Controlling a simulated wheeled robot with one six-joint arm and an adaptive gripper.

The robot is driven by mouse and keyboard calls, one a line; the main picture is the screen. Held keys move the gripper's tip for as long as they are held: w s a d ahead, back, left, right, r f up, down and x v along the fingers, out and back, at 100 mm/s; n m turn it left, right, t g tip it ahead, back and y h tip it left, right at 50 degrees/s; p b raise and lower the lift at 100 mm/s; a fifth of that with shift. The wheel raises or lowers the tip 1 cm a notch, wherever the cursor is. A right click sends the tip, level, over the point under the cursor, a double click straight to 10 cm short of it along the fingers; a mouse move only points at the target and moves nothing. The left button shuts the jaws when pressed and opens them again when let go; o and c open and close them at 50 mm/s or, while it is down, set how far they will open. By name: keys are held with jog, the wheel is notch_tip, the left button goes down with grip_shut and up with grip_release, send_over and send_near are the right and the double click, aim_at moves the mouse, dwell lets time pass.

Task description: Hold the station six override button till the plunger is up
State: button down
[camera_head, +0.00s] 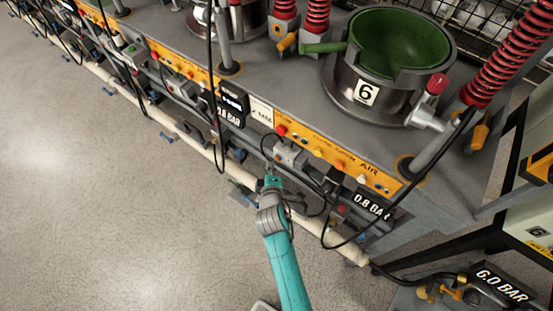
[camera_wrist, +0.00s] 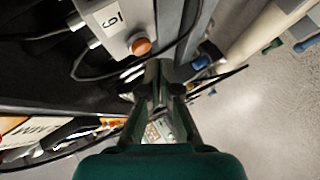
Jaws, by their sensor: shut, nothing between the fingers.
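The station six press pot (camera_head: 362,92), a dark metal cylinder with a green bowl inside and a white "6" plate, stands on the grey bench at upper right. In the wrist view a grey box (camera_wrist: 112,22) with a white label carries a round orange-red button (camera_wrist: 141,46). The label seems to read 6, turned on its side. The box appears in the head view as a small grey box (camera_head: 290,154) under the bench edge. My gripper (camera_head: 272,180) is shut and empty just below that box; in the wrist view its fingertips (camera_wrist: 158,72) are beside the button, apparently apart from it. I cannot identify the plunger.
An orange panel (camera_head: 330,153) with small buttons runs along the bench front. Black cables hang close around my gripper. A cream pipe (camera_head: 205,150) runs low along the bench. Displays read 0.8 BAR (camera_head: 372,206) and 6.0 BAR (camera_head: 502,286). The floor at left is clear.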

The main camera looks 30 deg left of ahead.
jog(key=shift+w, duration=0.1)
jog(key=shift+w, duration=0.35)
jog(key=shift+w+d, duration=0.1)
jog(key=shift+w, duration=0.35)
dwell(0.9)
dwell(0.4)
jog(key=shift+s, duration=1)
jog(key=shift+s+a, duration=0.15)
jog(key=shift+s, duration=1.05)
jog(key=shift+s+a, duration=0.1)
jog(key=shift+s, duration=1.1)
jog(key=shift+d, duration=0.1)
